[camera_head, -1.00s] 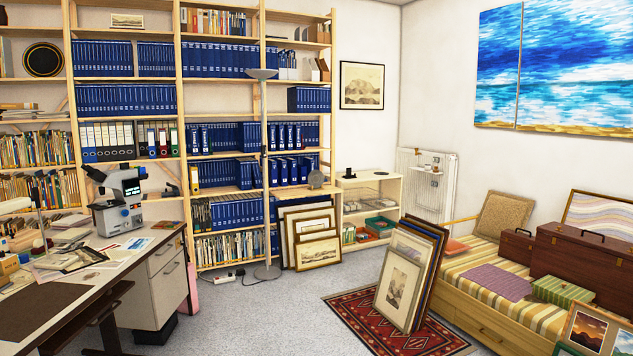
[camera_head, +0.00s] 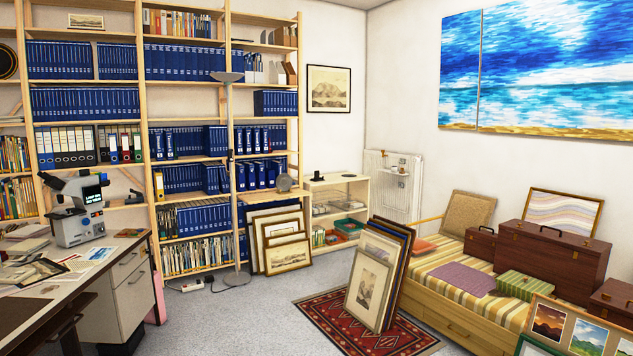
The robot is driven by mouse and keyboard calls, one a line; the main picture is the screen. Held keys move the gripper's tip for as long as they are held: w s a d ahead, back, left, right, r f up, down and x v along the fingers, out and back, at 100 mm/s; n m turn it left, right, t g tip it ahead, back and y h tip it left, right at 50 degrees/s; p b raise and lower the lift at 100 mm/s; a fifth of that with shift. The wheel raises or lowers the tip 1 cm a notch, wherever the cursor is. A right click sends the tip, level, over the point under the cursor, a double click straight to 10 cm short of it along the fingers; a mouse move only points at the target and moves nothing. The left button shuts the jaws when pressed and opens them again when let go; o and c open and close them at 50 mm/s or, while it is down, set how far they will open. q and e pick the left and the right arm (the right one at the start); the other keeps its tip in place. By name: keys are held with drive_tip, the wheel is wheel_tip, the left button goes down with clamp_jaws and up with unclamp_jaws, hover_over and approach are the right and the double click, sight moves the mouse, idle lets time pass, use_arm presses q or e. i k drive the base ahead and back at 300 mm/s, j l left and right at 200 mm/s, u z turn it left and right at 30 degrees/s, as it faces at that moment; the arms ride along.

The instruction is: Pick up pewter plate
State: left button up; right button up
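A round grey disc (camera_head: 284,183), which looks like the pewter plate, stands upright at the right end of a bookcase shelf, just right of a row of blue binders. It is small and far off in the view, so its surface detail is unclear. A second round plate, dark with a gold ring (camera_head: 8,62), is cut by the left edge on a higher shelf. Neither of my grippers shows in the view.
Framed prints (camera_head: 370,285) lean in a stack on a red rug (camera_head: 325,313); more frames (camera_head: 287,257) lean on the bookcase. A lamp pole (camera_head: 232,200) stands before the shelves. A desk (camera_head: 125,285) is left, a striped daybed (camera_head: 440,270) right. Grey floor (camera_head: 235,325) lies open between.

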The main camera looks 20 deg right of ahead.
sight(284, 181)
drive_tip(key=i+z, duration=0.25)
drive_tip(key=i, duration=0.65)
drive_tip(key=i+z, duration=0.2)
drive_tip(key=i, duration=2.95)
drive_tip(key=i+u, duration=0.25)
drive_tip(key=i, duration=0.5)
drive_tip(key=i+l+u, duration=0.25)
drive_tip(key=i, duration=0.5)
drive_tip(key=i+j+u, duration=0.15)
drive_tip(key=i, duration=0.55)
drive_tip(key=i+j+u, duration=0.1)
drive_tip(key=i, duration=0.65)
drive_tip(key=i+j+z, duration=0.3)
drive_tip(key=i+j, duration=0.2)
drive_tip(key=i+j+z, duration=0.25)
drive_tip(key=i+j, duration=0.3)
drive_tip(key=j, duration=0.05)
